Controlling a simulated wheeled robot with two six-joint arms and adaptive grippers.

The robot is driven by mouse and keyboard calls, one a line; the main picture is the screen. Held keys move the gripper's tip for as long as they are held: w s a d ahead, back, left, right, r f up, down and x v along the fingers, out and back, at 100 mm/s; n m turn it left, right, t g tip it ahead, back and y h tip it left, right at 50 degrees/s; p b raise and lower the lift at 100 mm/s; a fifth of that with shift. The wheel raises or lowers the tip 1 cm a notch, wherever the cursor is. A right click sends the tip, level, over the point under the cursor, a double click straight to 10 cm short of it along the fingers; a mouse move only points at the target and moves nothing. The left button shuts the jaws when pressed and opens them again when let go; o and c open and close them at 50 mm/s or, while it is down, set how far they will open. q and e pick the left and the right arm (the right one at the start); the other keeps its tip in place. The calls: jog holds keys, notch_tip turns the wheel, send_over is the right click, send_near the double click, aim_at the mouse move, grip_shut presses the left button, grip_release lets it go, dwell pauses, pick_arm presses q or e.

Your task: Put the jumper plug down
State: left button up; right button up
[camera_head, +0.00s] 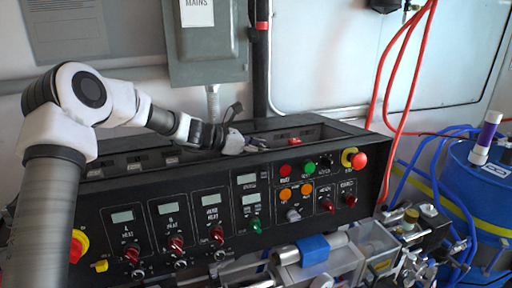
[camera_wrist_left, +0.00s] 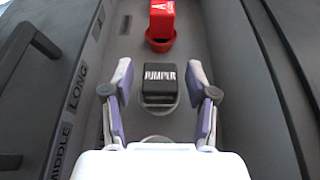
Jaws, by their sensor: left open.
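The jumper plug (camera_wrist_left: 159,82) is a black block with JUMPER in white on top. In the left wrist view it sits on a round, light-rimmed base on the grey floor of the console's channel. My left gripper (camera_wrist_left: 158,92) is open, with one finger on each side of the plug and a visible gap to both. In the head view my left gripper (camera_head: 246,143) reaches down into the trough on top of the console, where the plug cannot be made out. My right gripper does not show.
A red plug (camera_wrist_left: 161,24) stands ahead of the jumper plug in the channel. The channel wall with the words MIDDLE and LONG (camera_wrist_left: 72,110) runs along the left. The black console (camera_head: 190,205) carries knobs and displays. A blue drum (camera_head: 485,185) stands right.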

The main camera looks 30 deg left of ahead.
pick_arm(q)
jog(key=v, duration=1.2)
jog(key=shift+d, duration=0.15)
